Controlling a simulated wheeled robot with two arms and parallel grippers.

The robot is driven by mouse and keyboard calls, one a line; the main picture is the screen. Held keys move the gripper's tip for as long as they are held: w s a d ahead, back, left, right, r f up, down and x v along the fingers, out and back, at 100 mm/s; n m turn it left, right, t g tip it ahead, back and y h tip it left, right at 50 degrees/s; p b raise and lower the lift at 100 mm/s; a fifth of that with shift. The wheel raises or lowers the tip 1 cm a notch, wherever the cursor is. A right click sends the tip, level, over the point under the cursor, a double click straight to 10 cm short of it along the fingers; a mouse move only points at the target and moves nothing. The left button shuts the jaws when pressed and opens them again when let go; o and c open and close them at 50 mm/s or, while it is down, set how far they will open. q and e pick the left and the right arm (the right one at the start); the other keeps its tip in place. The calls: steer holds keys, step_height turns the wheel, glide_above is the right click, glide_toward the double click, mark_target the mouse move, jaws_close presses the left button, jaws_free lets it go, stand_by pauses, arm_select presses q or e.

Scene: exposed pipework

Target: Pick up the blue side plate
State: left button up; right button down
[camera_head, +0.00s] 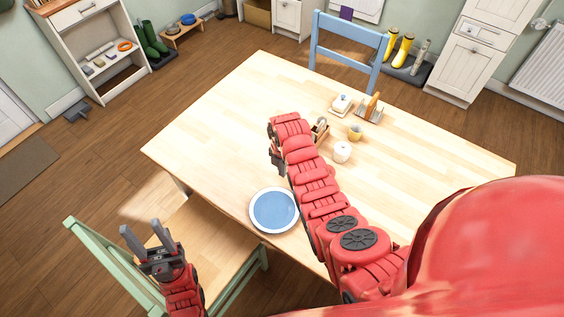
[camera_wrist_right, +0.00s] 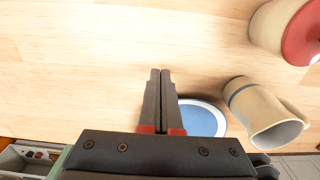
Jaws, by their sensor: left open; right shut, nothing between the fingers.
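The blue side plate (camera_head: 273,210), with a pale rim, lies on the wooden table near its front edge, left of my right arm. It also shows in the right wrist view (camera_wrist_right: 208,119), partly hidden behind my right gripper. My right gripper (camera_wrist_right: 160,71) is shut and empty, its fingertips together. In the head view, my right gripper (camera_head: 276,160) is above the table beyond the plate, mostly hidden by its arm. My left gripper (camera_head: 143,232) is open and empty, left of the plate and beyond the table edge, over the chair.
A green chair (camera_head: 205,245) stands at the near left edge of the table (camera_head: 225,120). A blue chair (camera_head: 347,45) is at the far side. The table's left part is clear.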

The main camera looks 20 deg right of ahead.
mark_target(265, 199)
steer(key=shift+f, duration=0.65)
steer(key=s+a+p, duration=0.1)
steer(key=a+p, duration=0.1)
steer(key=shift+s+a+p, duration=0.2)
steer(key=shift+s+p, duration=0.2)
steer(key=shift+s+a, duration=0.35)
steer(key=shift+f, duration=0.15)
steer(key=s+a, duration=0.2)
steer(key=s+a+b, duration=0.1)
steer(key=s+a, duration=0.1)
steer(key=a, duration=0.1)
steer(key=shift+a, duration=0.15)
